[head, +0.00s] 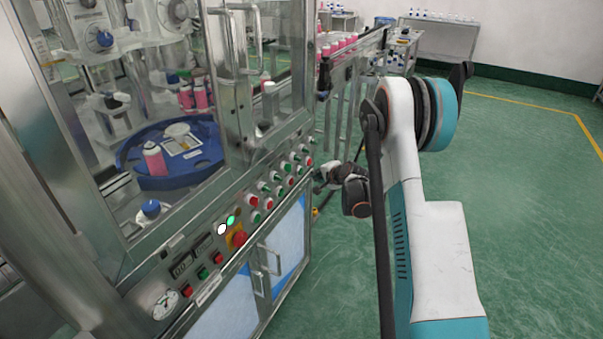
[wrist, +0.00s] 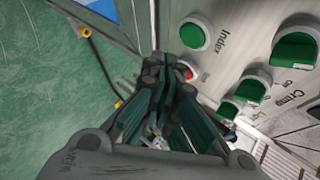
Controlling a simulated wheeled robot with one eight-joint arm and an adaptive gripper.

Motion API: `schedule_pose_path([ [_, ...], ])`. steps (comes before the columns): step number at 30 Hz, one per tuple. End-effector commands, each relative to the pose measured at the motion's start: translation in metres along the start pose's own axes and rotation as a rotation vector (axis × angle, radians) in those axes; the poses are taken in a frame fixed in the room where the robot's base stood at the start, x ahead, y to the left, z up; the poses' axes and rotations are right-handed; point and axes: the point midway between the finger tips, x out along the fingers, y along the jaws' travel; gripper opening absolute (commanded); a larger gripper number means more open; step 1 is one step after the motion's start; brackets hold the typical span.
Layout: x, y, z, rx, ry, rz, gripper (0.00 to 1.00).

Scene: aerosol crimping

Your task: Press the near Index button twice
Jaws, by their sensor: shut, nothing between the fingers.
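In the wrist view a round green button (wrist: 194,34) sits on the grey panel beside the printed word Index. I cannot tell from this view whether it is the near one of its kind. My gripper (wrist: 168,66) is shut and empty, with its dark fingertips below and left of that button, apart from it in the picture. A red button (wrist: 189,73) shows partly behind the fingers. In the head view my gripper (head: 325,174) is just right of the panel's far end, close to the rows of green and red buttons (head: 276,189). The labels there are too small to read.
More green buttons (wrist: 296,50) stand to the right in the wrist view, near a Crimp label. In the head view a red emergency knob (head: 239,239) and a pressure gauge (head: 165,304) are on the panel's near part. The green floor (head: 530,200) at right is clear.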

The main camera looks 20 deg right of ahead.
Motion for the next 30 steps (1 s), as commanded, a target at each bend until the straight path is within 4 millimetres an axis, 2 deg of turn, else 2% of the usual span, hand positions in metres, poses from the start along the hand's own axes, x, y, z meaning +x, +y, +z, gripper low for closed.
schedule_pose_path([
  [11, -0.022, 0.016, -0.016, 0.001, 0.000, 0.000, 0.00],
  [30, -0.022, 0.016, -0.016, 0.000, 0.000, 0.000, 0.00],
])
